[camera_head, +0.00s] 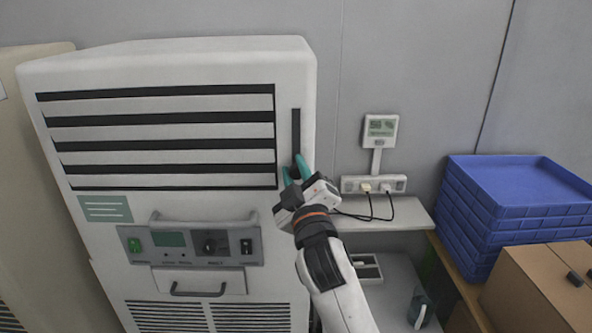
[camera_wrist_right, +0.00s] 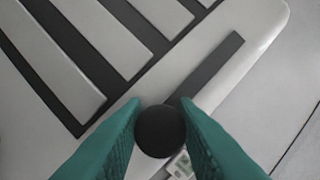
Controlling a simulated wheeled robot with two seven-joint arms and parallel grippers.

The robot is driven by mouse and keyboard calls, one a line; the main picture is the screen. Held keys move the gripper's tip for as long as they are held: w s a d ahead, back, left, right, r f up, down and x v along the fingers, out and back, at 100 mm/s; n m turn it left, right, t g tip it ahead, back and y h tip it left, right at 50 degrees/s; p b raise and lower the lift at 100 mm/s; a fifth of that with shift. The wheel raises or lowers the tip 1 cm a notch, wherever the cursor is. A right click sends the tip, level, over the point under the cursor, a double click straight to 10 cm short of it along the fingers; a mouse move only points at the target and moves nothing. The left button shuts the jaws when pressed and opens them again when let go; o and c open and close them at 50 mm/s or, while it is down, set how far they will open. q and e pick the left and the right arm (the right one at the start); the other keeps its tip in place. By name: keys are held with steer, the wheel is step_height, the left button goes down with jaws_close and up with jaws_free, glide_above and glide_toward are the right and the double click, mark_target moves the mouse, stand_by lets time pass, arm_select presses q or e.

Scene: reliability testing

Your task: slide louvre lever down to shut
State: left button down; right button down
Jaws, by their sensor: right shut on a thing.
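The white cabinet unit (camera_head: 100,65) stands at left in the head view, with a louvre panel (camera_head: 165,130) of pale slats and dark gaps. The louvres also show in the right wrist view (camera_wrist_right: 105,35). A dark vertical slot (camera_head: 296,135) runs just right of the louvres. The lever knob (camera_wrist_right: 160,131), round and black, sits at the lower part of the slot, between my teal fingertips. My right gripper (camera_head: 297,172) is shut on the knob; its fingers (camera_wrist_right: 160,125) touch both sides. The knob is mostly hidden in the head view. My left gripper is not in view.
A control panel (camera_head: 190,243) with a handle bar above it projects below the louvres. Right of the unit are a wall display (camera_head: 380,130), a socket strip with cables (camera_head: 374,185) and a shelf (camera_head: 400,217). Blue crates (camera_head: 515,185) and a cardboard box (camera_head: 535,290) stand far right.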

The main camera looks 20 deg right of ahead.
steer(key=c, duration=1.1)
jaws_free()
steer(key=shift+c, duration=0.2)
steer(key=b+v, duration=0.4)
steer(key=v, duration=0.8)
